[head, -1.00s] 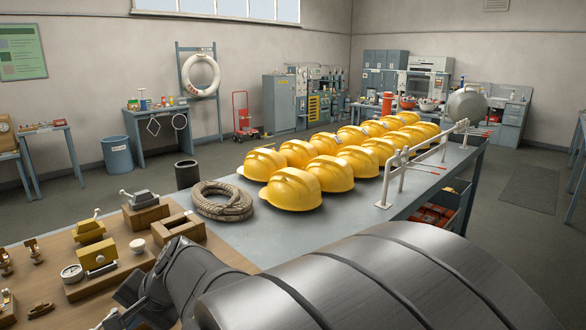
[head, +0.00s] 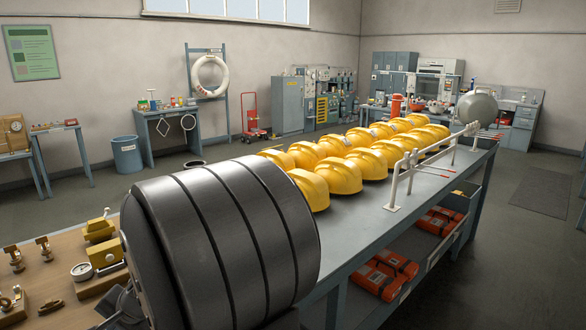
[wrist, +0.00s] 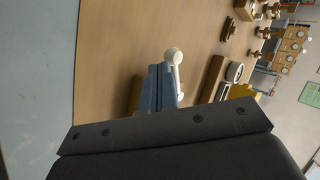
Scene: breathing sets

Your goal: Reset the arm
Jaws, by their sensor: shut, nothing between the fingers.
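My gripper (wrist: 165,132) fills the bottom of the wrist view as a dark, wide bar with screw heads. It is shut and holds nothing. In the head view my large dark arm link covers the middle left. Only a small dark part of my arm end shows at the bottom left edge.
Two rows of yellow helmets (head: 340,175) stand on the grey bench (head: 350,225), beside a white rail (head: 395,190). A gauge (head: 82,271) and brass fittings (head: 103,254) sit on the wooden board at left. Orange packs (head: 375,278) lie on the shelf below.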

